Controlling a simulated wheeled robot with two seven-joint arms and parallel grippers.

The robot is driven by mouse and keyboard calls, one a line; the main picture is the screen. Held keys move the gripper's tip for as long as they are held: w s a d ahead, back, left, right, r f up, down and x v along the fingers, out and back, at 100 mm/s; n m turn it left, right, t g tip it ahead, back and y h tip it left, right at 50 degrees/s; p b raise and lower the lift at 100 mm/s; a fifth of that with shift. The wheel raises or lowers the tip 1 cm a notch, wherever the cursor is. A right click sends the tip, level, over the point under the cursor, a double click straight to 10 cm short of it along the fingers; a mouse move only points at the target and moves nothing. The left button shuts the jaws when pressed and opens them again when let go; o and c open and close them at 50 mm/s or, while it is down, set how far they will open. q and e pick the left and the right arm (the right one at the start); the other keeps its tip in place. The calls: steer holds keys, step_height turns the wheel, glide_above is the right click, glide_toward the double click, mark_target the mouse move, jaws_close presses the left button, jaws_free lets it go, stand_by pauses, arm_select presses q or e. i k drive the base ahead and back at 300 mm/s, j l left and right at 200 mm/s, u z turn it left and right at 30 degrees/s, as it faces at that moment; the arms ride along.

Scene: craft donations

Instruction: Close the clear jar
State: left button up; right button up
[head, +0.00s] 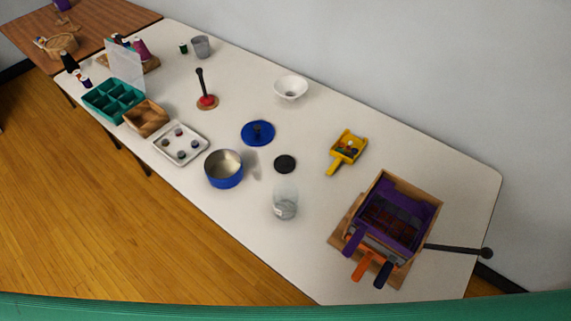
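The clear jar (285,206) stands upright on the white table near its front edge, right of the middle of the head view. Its glass is faint and its rim is hard to make out. A round black lid (285,163) shows just beyond the jar and seems to lie flat on the table, apart from it. Neither of my grippers is in view.
A blue tin (224,169) stands open left of the jar, with a blue lid (258,133) behind it. A yellow scoop (346,151) and a wooden box (423,189) with purple lining are to the right. The white table (305,252) is bare in front of the jar.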

mark_target(284, 195)
steer(key=i+j, duration=0.1)
steer(key=j, duration=0.4)
steer(key=i+j, duration=0.1)
steer(key=j, duration=0.45)
steer(key=i+j, duration=0.15)
steer(key=j, duration=0.35)
steer(key=i+j, duration=0.1)
steer(key=j, duration=0.45)
steer(key=z, duration=1.25)
